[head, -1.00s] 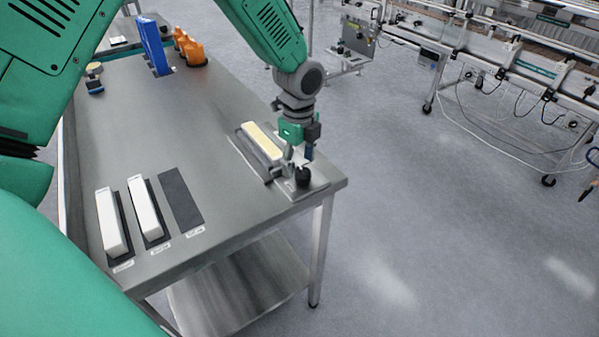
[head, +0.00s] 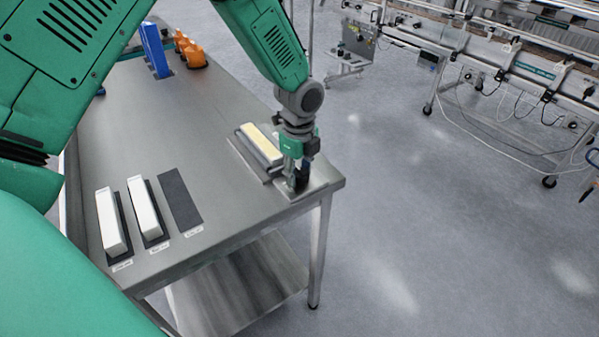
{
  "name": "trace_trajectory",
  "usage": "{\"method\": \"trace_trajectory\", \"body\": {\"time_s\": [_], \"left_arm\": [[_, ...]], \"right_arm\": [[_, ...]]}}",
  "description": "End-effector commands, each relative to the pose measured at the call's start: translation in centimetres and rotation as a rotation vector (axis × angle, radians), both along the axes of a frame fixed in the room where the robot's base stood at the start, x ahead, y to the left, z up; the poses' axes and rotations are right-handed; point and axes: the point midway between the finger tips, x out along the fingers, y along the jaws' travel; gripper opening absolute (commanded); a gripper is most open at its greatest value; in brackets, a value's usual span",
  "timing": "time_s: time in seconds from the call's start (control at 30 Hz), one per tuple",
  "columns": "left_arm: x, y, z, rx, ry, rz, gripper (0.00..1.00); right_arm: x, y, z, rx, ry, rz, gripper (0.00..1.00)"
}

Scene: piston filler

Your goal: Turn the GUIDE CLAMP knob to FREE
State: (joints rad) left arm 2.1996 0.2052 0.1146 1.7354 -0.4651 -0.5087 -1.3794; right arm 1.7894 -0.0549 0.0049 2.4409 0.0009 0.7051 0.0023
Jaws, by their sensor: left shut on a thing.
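The black clamp knob (head: 300,184) stands on a metal plate (head: 319,186) at the near right corner of the steel table. My left gripper (head: 297,178) points down at it, with its fingers around the knob and shut on it. The fingers hide most of the knob, so its pointer and any FREE marking cannot be read. A cream-topped block (head: 261,142) lies in a holder just left of the gripper. My right gripper is not in view.
Two white blocks (head: 112,222) (head: 145,208) stand on dark pads beside an empty dark pad (head: 182,198). The table middle is clear.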

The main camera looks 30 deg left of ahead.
Motion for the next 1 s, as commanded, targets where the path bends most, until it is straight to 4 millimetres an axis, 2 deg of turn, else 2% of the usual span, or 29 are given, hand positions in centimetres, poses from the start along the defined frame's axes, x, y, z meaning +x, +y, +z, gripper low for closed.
{"method": "trace_trajectory", "body": {"time_s": [0.37,1.0], "left_arm": [[0.0,-0.6,0.3,-0.009,-0.001,0.159,0.05],[0.2,-0.9,0.4,-0.010,-0.007,0.754,0.05]], "right_arm": [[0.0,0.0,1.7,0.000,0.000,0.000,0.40],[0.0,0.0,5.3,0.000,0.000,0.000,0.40]]}}
